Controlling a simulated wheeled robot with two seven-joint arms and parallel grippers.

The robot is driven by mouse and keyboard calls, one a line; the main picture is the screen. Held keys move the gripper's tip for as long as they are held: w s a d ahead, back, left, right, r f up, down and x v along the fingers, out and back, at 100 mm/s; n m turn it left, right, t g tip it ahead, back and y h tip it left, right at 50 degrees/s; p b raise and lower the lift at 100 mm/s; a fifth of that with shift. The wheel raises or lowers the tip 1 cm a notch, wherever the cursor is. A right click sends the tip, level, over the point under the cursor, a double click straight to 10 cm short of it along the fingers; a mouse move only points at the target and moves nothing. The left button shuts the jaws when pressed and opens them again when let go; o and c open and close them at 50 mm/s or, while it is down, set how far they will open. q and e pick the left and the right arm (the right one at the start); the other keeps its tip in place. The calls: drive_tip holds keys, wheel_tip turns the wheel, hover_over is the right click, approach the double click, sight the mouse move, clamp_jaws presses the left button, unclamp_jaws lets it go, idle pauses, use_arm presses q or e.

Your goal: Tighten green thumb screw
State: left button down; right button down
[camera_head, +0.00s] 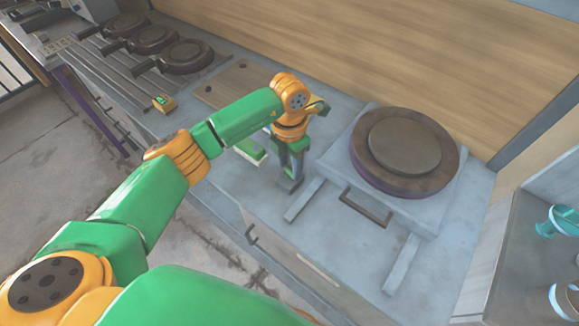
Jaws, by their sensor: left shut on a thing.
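My left gripper (290,184) points down at the grey worktop, just left of the plate press. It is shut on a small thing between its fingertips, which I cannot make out. I cannot pick out a green thumb screw for certain; the gripper and wrist hide the spot below them. The plate press (433,213) has a square grey base, a dark round plate (405,142) on top, a front handle (366,206) and two grey bars reaching forward. My right gripper is not in view.
A green and white item (250,151) lies behind my left gripper. Teal items (563,220) stand on a shelf at right. A wooden wall backs the worktop.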

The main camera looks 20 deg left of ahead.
use_arm(q)
drive_tip(key=m+b, duration=0.1)
drive_tip(key=m, duration=0.1)
drive_tip(key=m+b, duration=0.1)
drive_tip(key=b, duration=0.1)
drive_tip(key=shift+f+m, duration=0.2)
drive_tip(key=shift+m, duration=0.2)
drive_tip(key=m+b, duration=0.2)
drive_tip(key=m, duration=0.1)
drive_tip(key=m+b, duration=0.2)
drive_tip(key=m, duration=0.2)
drive_tip(key=shift+r, duration=0.1)
drive_tip(key=m+b, duration=0.1)
drive_tip(key=m, duration=0.2)
drive_tip(key=shift+m, duration=0.4)
drive_tip(key=m, duration=0.4)
drive_tip(key=shift+m+b, duration=0.3)
drive_tip(key=shift+b, duration=0.1)
drive_tip(key=m, duration=0.9)
drive_tip(key=shift+m, duration=2.6)
